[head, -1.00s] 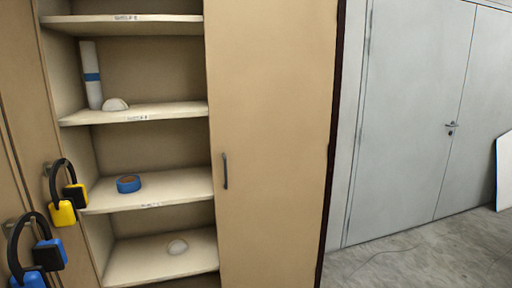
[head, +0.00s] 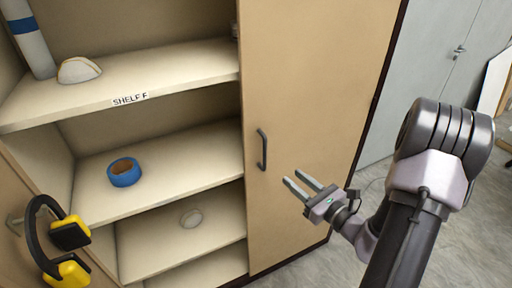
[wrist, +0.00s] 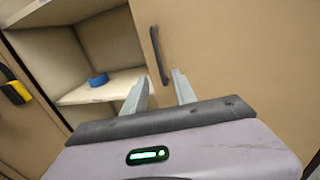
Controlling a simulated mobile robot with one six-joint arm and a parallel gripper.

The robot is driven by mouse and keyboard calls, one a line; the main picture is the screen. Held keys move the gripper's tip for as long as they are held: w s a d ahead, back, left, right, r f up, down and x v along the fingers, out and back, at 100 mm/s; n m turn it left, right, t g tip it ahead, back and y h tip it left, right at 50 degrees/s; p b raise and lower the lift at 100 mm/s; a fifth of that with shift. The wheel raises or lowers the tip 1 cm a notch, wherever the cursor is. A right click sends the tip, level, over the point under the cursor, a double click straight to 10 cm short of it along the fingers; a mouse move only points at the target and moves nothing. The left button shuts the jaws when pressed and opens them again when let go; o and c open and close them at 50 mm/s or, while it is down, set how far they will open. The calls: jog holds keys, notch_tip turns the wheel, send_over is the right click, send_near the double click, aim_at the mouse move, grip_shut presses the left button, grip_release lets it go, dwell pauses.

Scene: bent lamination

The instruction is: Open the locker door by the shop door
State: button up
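The locker door (head: 315,110) is a tan panel on the right of the locker, closed beside the open shelves. Its dark vertical bar handle (head: 262,149) is near the door's left edge. The handle also shows in the wrist view (wrist: 159,55), just beyond and between the fingertips. My gripper (head: 300,182) is open and empty, a little to the right of and below the handle, and apart from it in the head view. The grey double shop door (head: 440,60) stands to the right.
Open shelves hold a blue tape roll (head: 124,172), a white dome (head: 79,70) and a blue-banded white tube (head: 28,38). Yellow and black ear defenders (head: 62,240) hang on a left door. A white panel (head: 495,82) leans at right. Bare grey floor (head: 490,210) lies right of the locker.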

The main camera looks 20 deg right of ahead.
aim_at(265, 155)
jog(key=b+x, duration=0.1)
jog(key=x, duration=1.3)
jog(key=shift+a, duration=0.15)
jog(key=shift+c, duration=0.4)
grip_shut()
